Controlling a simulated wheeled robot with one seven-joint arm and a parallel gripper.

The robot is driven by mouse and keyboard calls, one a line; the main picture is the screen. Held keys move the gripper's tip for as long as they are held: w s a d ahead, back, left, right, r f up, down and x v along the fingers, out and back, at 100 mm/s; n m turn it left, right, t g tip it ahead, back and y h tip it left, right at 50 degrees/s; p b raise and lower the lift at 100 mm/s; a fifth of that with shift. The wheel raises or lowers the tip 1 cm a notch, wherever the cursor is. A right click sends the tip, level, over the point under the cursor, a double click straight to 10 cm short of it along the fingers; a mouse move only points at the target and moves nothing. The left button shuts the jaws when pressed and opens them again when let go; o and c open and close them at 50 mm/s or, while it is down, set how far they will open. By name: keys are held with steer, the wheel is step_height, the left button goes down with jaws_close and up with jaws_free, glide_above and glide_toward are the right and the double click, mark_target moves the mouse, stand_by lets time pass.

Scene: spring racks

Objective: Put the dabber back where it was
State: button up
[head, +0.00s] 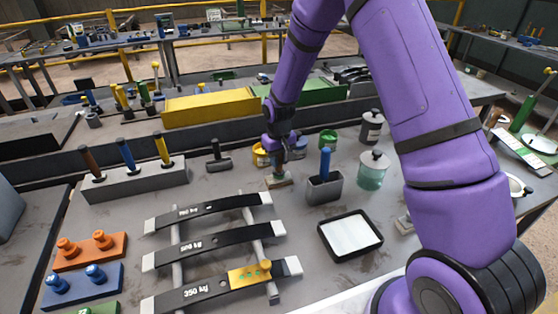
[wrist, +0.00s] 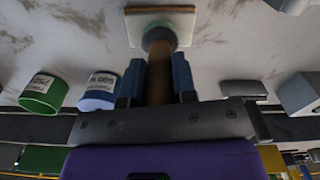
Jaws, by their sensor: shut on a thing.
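The dabber (wrist: 160,42) is in my gripper (wrist: 158,82). It has a brown handle, a grey-green collar and a flat pale square pad. My gripper is shut on the handle, one blue-grey finger on each side. In the head view the dabber (head: 277,182) hangs pad down below my gripper (head: 276,168), close to the bench top. I cannot tell whether the pad touches the bench. Beside it, to the right, a grey box (head: 323,191) holds an upright blue-handled tool (head: 325,162).
Yellow (head: 260,155), blue (head: 299,150) and green (head: 328,137) tins stand behind my gripper. A black tray (head: 350,235) with a white surface, a glass jar (head: 373,170) and a dark canister (head: 372,126) stand right. Leaf springs (head: 215,246) lie in front. A block (head: 130,181) holds three handled tools.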

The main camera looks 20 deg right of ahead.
steer(key=shift+f, duration=0.3)
steer(key=shift+f, duration=0.15)
steer(key=o, duration=0.9)
